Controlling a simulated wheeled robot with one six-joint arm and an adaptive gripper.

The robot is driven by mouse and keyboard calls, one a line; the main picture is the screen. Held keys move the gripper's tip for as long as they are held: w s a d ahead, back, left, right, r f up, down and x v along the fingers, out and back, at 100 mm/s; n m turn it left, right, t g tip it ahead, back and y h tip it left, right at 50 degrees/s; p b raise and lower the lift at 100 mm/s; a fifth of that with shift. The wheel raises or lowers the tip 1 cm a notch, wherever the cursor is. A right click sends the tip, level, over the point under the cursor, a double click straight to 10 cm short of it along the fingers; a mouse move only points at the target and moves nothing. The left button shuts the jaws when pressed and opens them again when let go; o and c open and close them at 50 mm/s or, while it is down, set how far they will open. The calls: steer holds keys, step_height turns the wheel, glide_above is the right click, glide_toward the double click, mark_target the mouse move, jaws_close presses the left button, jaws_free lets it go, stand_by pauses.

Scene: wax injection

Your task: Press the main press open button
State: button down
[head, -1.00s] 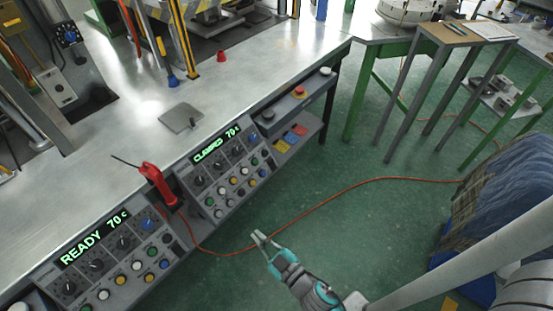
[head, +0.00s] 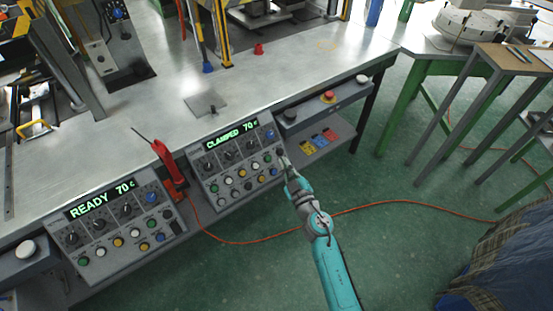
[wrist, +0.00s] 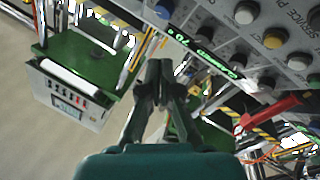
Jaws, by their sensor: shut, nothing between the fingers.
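The right control panel (head: 207,175) is on the front of the metal bench, with a green lit display (head: 232,133) reading CLAMPED 70 and rows of coloured round buttons and black knobs. My gripper (head: 284,161) is shut and empty by the panel's right edge; I cannot tell whether it touches. In the wrist view my gripper's closed fingertips (wrist: 159,66) point toward the panel's display (wrist: 205,55), which appears tilted. White and yellow buttons (wrist: 274,38) show at upper right. The labels are too small or blurred to identify the main press open button.
A left control panel (head: 112,225) reads READY 70. A red tool (head: 168,160) with a thin tip stands between the panels. A red mushroom button (head: 328,96) is on a grey shelf to the right. An orange cable (head: 390,205) crosses the open green floor.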

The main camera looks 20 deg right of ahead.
mark_target(268, 159)
steer(key=shift+w+f, duration=0.1)
stand_by(0.3)
steer(key=shift+w+a+f, duration=0.35)
steer(key=shift+w+f, duration=0.55)
steer(key=shift+w, duration=0.15)
steer(key=shift+w+a+f, duration=0.35)
steer(key=shift+w+f, duration=0.6)
steer(key=shift+w, duration=0.05)
steer(key=shift+w+a+f, duration=0.35)
steer(key=shift+w+f, duration=0.55)
steer(key=shift+w, duration=0.15)
steer(key=shift+w+f, duration=0.1)
steer(key=shift+w+a+f, duration=0.1)
steer(key=shift+w+f, duration=0.05)
steer(key=shift+w, duration=0.05)
